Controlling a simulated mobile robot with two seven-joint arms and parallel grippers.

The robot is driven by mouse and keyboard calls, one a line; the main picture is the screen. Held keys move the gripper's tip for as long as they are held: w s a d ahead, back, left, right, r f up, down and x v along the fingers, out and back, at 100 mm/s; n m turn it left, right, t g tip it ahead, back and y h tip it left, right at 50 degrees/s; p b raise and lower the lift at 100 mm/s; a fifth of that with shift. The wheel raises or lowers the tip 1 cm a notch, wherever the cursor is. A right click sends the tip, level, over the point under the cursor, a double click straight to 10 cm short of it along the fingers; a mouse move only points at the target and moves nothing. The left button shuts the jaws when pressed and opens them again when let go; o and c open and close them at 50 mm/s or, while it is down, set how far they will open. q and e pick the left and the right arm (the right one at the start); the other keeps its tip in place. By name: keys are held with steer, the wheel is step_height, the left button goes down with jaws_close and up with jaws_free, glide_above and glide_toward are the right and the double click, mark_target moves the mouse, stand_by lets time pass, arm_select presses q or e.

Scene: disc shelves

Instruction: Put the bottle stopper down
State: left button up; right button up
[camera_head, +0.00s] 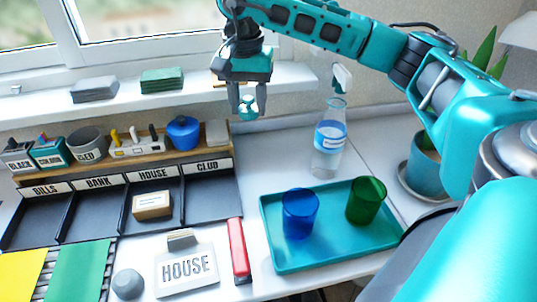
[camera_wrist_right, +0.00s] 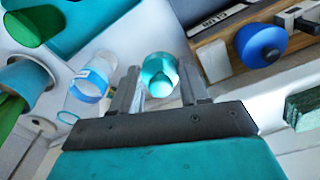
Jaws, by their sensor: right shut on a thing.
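My right gripper (camera_head: 247,109) hangs in the air above the table, near the right end of the wooden shelf. It is shut on a small teal bottle stopper (camera_head: 248,101), and nothing is visible directly beneath the stopper. In the right wrist view the round glossy stopper (camera_wrist_right: 160,76) shows between the fingertips of the gripper (camera_wrist_right: 151,84). My left gripper is not in view.
A teal tray (camera_head: 325,260) holds a blue cup (camera_head: 299,213) and a green cup (camera_head: 366,200). The wooden shelf (camera_head: 112,161) holds small containers and a blue pot (camera_head: 183,132). Labelled compartments, a HOUSE sign (camera_head: 187,268) and a red object (camera_head: 239,250) lie left. White table near the spray bottle is free.

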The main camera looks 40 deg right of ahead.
mark_target(273, 173)
steer(key=d+f+m+b, duration=0.2)
steer(key=d+m+b, duration=0.25)
steer(key=d, duration=0.25)
steer(key=shift+m, duration=0.25)
step_height(273, 173, down, 19)
steer(key=b, duration=0.3)
steer(key=shift+s+a+f+b, duration=0.1)
steer(key=shift+a+b, duration=0.05)
steer(key=shift+b, duration=0.2)
steer(key=shift+f, duration=0.15)
steer(key=o, duration=1)
